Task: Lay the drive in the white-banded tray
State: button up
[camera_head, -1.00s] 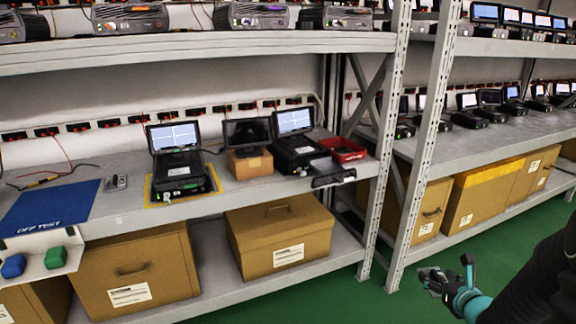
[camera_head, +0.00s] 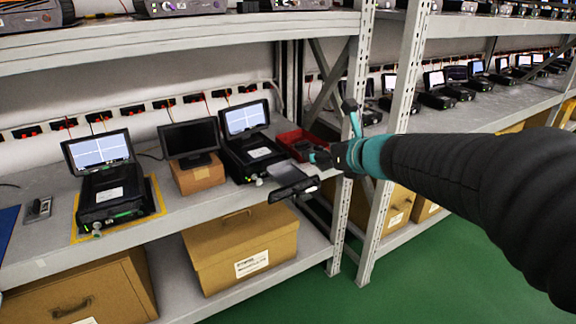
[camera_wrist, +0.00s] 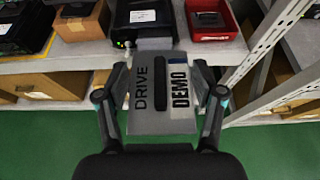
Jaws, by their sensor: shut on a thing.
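My gripper (camera_head: 335,150) reaches in from the right at the front of the middle shelf, beside the right-hand test unit. In the wrist view its two fingers stand on either side of a flat grey drive (camera_wrist: 148,115) with a dark central strip and the words DRIVE and DEMO. The gripper is shut on this drive. I cannot make out a white-banded tray in either view.
A red bin (camera_head: 293,137) with dark contents stands behind the gripper. The right-hand black unit (camera_head: 250,158) with a lit screen is left of it. A dark-screened monitor (camera_head: 190,140) sits on a cardboard box. Another unit (camera_head: 108,195) stands on a yellow-edged mat. A rack post (camera_head: 345,185) is close to the arm.

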jog(key=shift+a+r, duration=0.15)
jog(key=shift+r, duration=0.25)
jog(key=shift+w+a, duration=0.2)
jog(key=shift+w, duration=0.1)
send_over(290, 178)
notch_tip(290, 178, down, 7)
jog(key=shift+r, duration=0.2)
jog(key=shift+w+f, duration=0.15)
jog(key=shift+f+b, duration=0.75)
jog(key=shift+f, duration=1.2)
jog(key=shift+f+b, duration=0.65)
jog(key=shift+b, duration=0.2)
jog(key=o, duration=1.2)
jog(key=shift+c, duration=0.2)
